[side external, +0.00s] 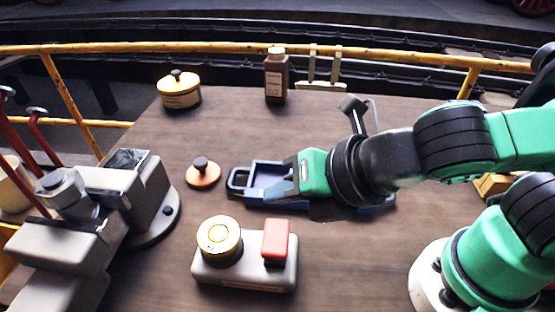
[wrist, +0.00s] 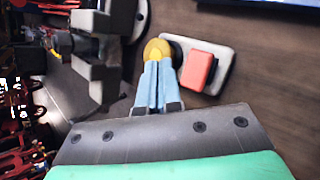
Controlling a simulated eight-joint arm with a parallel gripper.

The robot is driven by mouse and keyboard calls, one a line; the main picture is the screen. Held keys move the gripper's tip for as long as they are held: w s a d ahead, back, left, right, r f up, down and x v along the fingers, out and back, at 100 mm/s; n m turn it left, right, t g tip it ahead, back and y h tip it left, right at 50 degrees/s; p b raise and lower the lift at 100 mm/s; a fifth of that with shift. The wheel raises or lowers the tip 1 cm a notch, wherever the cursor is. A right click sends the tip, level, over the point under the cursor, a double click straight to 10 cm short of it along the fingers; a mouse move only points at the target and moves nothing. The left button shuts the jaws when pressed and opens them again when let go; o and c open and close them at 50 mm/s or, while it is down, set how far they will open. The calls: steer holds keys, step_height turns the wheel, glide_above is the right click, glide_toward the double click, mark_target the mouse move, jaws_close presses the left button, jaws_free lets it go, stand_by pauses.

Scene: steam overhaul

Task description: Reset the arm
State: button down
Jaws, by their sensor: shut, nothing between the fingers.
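My green and black arm reaches in from the right in the side external view. My gripper (side external: 284,190) hangs over the blue tray (side external: 240,180), above the middle of the table. In the wrist view my gripper (wrist: 158,106) shows as two light blue fingers side by side, shut with nothing between them. The fingertips overlap the yellow round knob in that view, but the side view shows them apart from it.
A grey block with a yellow-topped knob (side external: 219,237) and a red block (side external: 275,240) stands at the front. A grey machine (side external: 120,200) is at left. A lidded pot (side external: 179,92), brown bottle (side external: 276,75) and orange disc (side external: 203,174) stand behind. A yellow rail (side external: 220,46) runs along the back.

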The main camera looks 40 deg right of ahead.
steer(key=w+d+m+h, duration=0.1)
steer(key=w+d+m, duration=0.1)
steer(key=d+m, duration=0.6)
steer(key=w+d+f+m+g+h, duration=0.1)
steer(key=d+m, duration=0.7)
steer(key=m, duration=1.4)
steer(key=shift+w+d+f+h, duration=0.25)
steer(key=shift+w+d+h, duration=0.2)
steer(key=shift+w, duration=0.8)
